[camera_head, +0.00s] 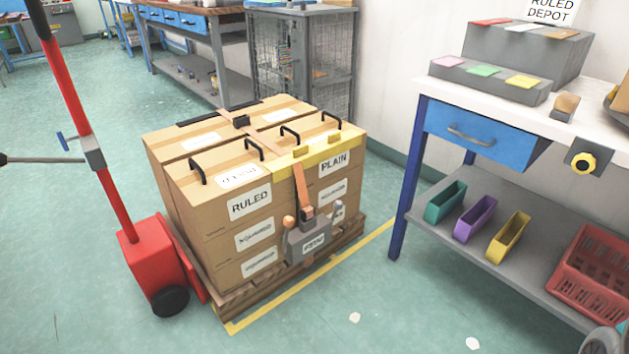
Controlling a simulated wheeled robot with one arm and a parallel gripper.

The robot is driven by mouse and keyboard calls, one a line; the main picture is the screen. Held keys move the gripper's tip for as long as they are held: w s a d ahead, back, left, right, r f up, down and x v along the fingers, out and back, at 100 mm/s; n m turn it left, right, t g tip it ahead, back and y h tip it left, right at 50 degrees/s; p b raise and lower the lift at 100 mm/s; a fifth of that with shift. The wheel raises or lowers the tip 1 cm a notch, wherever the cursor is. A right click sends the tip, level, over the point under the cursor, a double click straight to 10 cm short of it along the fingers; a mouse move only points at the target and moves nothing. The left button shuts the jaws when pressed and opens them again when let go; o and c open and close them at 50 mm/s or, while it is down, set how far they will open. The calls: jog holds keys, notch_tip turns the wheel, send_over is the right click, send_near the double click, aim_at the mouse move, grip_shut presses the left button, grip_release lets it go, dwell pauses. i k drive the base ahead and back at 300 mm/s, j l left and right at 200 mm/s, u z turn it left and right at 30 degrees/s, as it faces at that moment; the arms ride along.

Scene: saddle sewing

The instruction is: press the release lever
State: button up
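A red pallet jack or hand truck (140,262) stands against the left side of the pallet. A small blue lever (62,141) sticks out from a grey clamp (94,153) on its slanted red pole. My gripper is not in view.
Strapped cartons (222,248) marked RULED and PLAIN stand on a wooden pallet (345,243) edged by a yellow floor line. A workbench (408,180) with a blue drawer and small bins stands at right. A wire cage (300,60) is behind. The front floor is mostly clear.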

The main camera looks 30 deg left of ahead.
aim_at(338, 204)
jog(key=u, duration=1.55)
